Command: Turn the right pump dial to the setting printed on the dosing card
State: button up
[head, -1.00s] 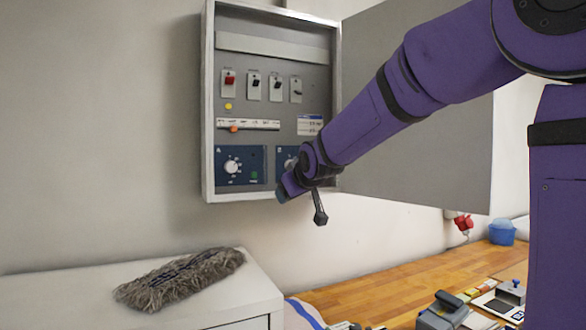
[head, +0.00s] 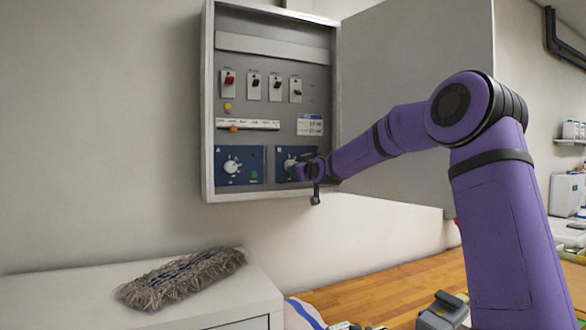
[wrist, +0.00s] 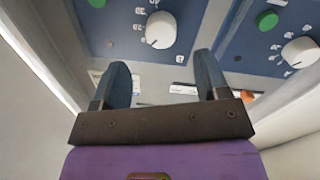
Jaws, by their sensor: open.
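The right pump dial (head: 290,164) is on the right blue panel inside the open wall cabinet, partly hidden by my gripper in the head view. In the wrist view, which is turned upside down, it is a white round knob (wrist: 160,29) with a dark pointer line and printed marks around it. My gripper (wrist: 163,72) is open and empty, its two fingers pointing toward this panel, with the knob showing just beyond and between the fingertips. Contact cannot be told. A white card with a blue header (head: 310,125) hangs above the right panel; its writing is too small to read.
The left dial (head: 232,166) sits on its own blue panel and also shows in the wrist view (wrist: 300,50). Several switches (head: 254,86) are above. The open cabinet door (head: 415,100) stands behind my arm. A grey mop head (head: 182,276) lies on the white cabinet below.

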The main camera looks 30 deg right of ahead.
jog(key=w, duration=0.7)
jog(key=shift+w+d, duration=0.15)
jog(key=c, duration=0.9)
